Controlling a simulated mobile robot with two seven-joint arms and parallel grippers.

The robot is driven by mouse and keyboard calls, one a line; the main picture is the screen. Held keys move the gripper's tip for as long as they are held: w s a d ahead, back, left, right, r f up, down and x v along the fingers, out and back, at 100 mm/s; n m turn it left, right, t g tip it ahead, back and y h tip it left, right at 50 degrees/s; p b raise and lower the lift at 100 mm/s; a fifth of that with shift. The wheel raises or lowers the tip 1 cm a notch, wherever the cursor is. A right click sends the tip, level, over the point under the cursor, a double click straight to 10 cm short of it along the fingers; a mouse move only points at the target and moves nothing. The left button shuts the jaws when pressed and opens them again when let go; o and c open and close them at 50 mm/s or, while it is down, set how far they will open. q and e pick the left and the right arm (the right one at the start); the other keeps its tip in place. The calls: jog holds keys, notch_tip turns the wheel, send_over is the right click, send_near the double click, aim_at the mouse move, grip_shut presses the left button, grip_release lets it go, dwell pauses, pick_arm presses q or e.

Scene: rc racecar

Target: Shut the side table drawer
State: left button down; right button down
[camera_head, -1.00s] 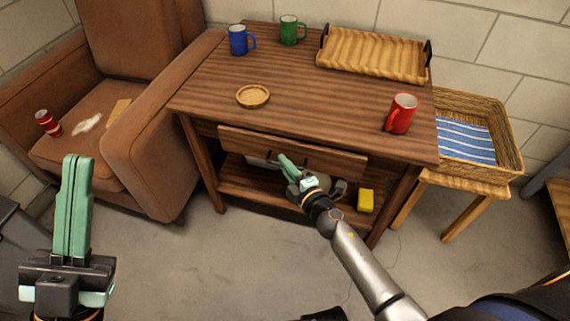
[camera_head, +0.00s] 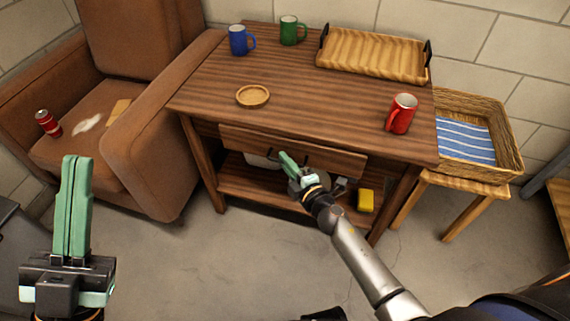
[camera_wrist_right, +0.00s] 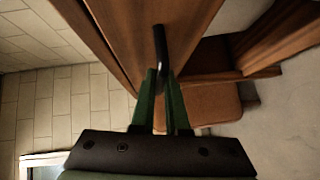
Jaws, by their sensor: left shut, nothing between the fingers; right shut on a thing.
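The wooden side table (camera_head: 300,85) stands in the middle of the head view. Its drawer (camera_head: 240,138) has a brown front with dark handles and stands out a little at the table's front. My right gripper (camera_head: 284,158) is at the drawer front, shut on the dark drawer handle (camera_wrist_right: 160,48), which shows between the green fingers in the right wrist view. In the head view the fingers partly hide the handle. My left gripper (camera_head: 76,162) is shut and empty, raised at the lower left, well away from the table.
On the tabletop are a blue mug (camera_head: 239,41), a green mug (camera_head: 289,31), a red mug (camera_head: 401,114), a round coaster (camera_head: 253,96) and a wooden tray (camera_head: 370,54). A brown armchair (camera_head: 150,160) stands left; a wicker basket (camera_head: 507,150) is right. A yellow block (camera_head: 366,200) lies on the lower shelf.

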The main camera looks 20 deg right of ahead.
aim_at(289, 152)
jog(key=w+d, duration=0.2)
jog(key=shift+w, duration=0.4)
jog(key=c, duration=1.2)
grip_release()
jog(key=shift+w, duration=0.1)
jog(key=shift+o, duration=1.4)
